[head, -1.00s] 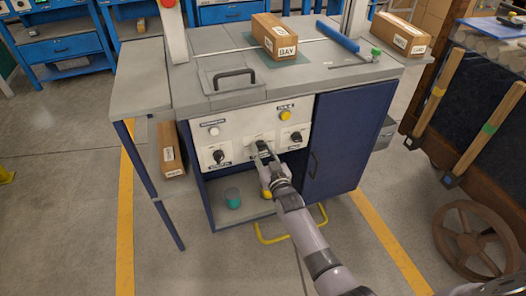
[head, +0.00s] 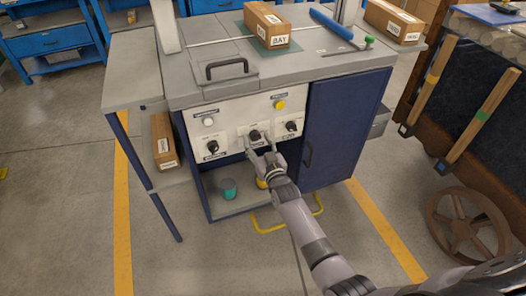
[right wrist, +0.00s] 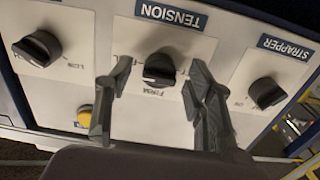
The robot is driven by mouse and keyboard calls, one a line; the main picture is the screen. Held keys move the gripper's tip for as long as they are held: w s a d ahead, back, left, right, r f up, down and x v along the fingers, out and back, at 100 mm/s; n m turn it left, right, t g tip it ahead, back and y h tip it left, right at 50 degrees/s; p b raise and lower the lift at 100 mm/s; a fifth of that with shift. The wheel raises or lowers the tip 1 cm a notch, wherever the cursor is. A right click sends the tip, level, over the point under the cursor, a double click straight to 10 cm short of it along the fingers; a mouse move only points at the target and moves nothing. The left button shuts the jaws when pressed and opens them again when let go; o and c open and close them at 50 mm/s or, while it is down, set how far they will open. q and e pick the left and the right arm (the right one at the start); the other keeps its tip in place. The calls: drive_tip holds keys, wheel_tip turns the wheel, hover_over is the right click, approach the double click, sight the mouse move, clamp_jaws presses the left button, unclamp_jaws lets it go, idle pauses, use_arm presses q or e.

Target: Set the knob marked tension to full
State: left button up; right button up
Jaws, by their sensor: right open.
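The tension knob (right wrist: 158,69) is black and round, on a white panel under a blue label reading TENSION (right wrist: 172,14). A "FIRM" mark shows just below it; other marks beside it are partly hidden. The knob's exact pointer direction is hard to tell. In the head view it is the middle knob (head: 254,135) on the cabinet front. My right gripper (head: 262,149) is open, its two fingers on either side of the knob in the wrist view, with gaps between. Whether the fingertips reach past the knob's face is unclear. My left gripper is not in view.
A knob (right wrist: 37,48) stands left of tension and the strapper knob (right wrist: 266,92) right of it. A yellow button (right wrist: 84,116) is at lower left in the wrist view. A blue cabinet door (head: 345,130) is right of the panel.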

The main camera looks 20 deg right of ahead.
drive_tip(key=s, duration=1.1)
drive_tip(key=shift+s+d, duration=0.2)
drive_tip(key=shift+s, duration=0.05)
